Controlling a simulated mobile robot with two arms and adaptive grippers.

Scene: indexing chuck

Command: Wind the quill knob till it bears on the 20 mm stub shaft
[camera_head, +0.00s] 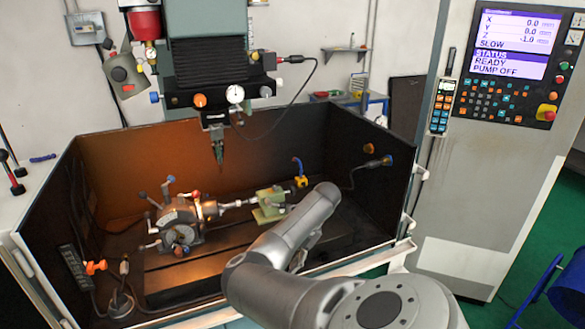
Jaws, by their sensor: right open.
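The indexing chuck (180,226) sits on the machine table with several coloured handles around it. The bright stub shaft (237,203) reaches right from its jaws toward a pale green tailstock (268,213). I cannot tell whether the tailstock's tip touches the shaft. The quill knob is not clear; the tailstock's right end is small and close to my right wrist. My right gripper (299,260) shows only in part beneath my wrist, right of and nearer than the tailstock. It is open, and its fingertips are mostly hidden by my arm. My left gripper is out of view.
The enclosure's dark right wall (370,190) and front rim (350,268) surround the table. The spindle tool (217,150) hangs above the chuck. A yellow block (300,181) stands behind the tailstock. The control screen (510,45) reads READY and PUMP OFF.

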